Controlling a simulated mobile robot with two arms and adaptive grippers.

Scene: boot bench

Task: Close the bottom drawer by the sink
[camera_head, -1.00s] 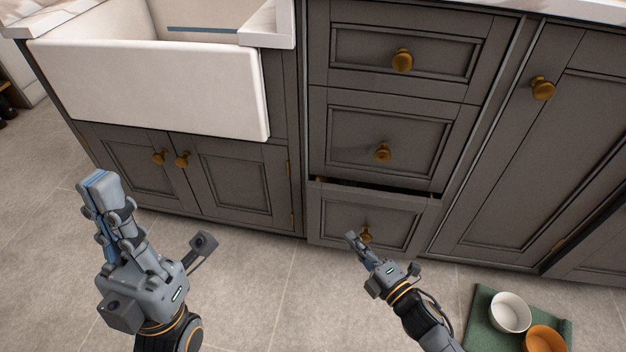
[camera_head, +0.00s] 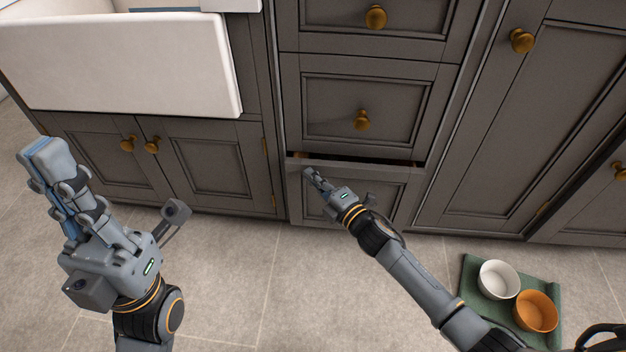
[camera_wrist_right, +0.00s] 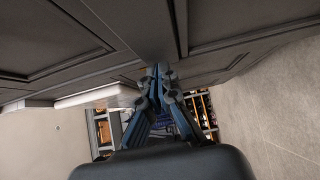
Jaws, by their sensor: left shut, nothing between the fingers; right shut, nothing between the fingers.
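The bottom drawer (camera_head: 386,192) by the sink is a grey panelled front under two other drawers. It stands slightly open, with a dark gap along its top edge. Its knob is hidden behind my right gripper and wrist. My right gripper (camera_head: 311,176) is shut and empty, in front of the upper left part of the drawer front; I cannot tell whether it touches. In the right wrist view its closed fingers (camera_wrist_right: 158,72) are close to grey cabinet panels. My left gripper (camera_head: 45,160) is shut and empty, raised over the floor at the left, well away from the drawer.
The white sink (camera_head: 120,65) is at the upper left above two cabinet doors (camera_head: 215,165). The middle drawer (camera_head: 330,105) above is shut. A green mat (camera_head: 471,274) with a white bowl (camera_head: 498,279) and an orange bowl (camera_head: 536,311) lies on the floor at right.

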